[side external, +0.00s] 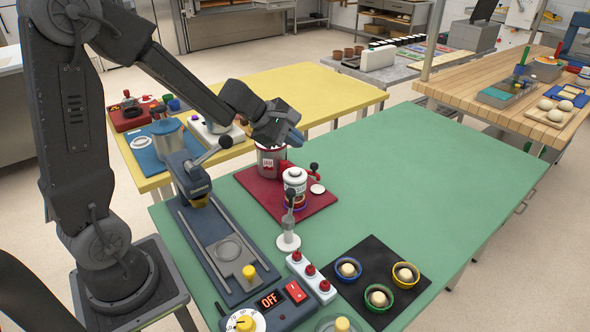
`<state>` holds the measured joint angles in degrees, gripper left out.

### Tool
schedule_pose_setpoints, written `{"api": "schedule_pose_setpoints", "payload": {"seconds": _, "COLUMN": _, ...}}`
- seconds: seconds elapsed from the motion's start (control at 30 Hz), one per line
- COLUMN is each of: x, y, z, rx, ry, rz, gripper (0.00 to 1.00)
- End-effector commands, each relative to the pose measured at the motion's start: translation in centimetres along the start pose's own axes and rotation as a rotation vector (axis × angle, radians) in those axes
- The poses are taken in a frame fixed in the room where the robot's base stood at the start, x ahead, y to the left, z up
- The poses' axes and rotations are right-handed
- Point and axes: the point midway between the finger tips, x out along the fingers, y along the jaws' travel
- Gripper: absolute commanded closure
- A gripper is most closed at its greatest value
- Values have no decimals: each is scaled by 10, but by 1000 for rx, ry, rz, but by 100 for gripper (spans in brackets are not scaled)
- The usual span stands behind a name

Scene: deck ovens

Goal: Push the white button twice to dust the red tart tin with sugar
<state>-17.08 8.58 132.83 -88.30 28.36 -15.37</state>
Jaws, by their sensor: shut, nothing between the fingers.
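My gripper (293,138) is shut and empty, in the air above and just behind a red canister with a pale label (268,162). The canister stands on a red base board (262,196) on the green table. A white round button (317,188) shows on the right of this board. Beside it a white jar-like dispenser (294,181) stands with a red arm and a dark knob near it. A small coloured rim shows under the dispenser, but I cannot tell whether it is the red tart tin. My gripper is apart from the button.
A black tray (352,252) at the front holds blue, green and yellow tins with dough balls. The right of the green table (440,160) is clear.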

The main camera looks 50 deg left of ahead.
Motion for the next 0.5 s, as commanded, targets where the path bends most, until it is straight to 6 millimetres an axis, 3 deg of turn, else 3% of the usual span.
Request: {"api": "schedule_pose_setpoints", "payload": {"seconds": 0.5, "x": -27, "y": 20, "z": 20, "rx": 1, "ry": 0, "rz": 1, "gripper": 100}}
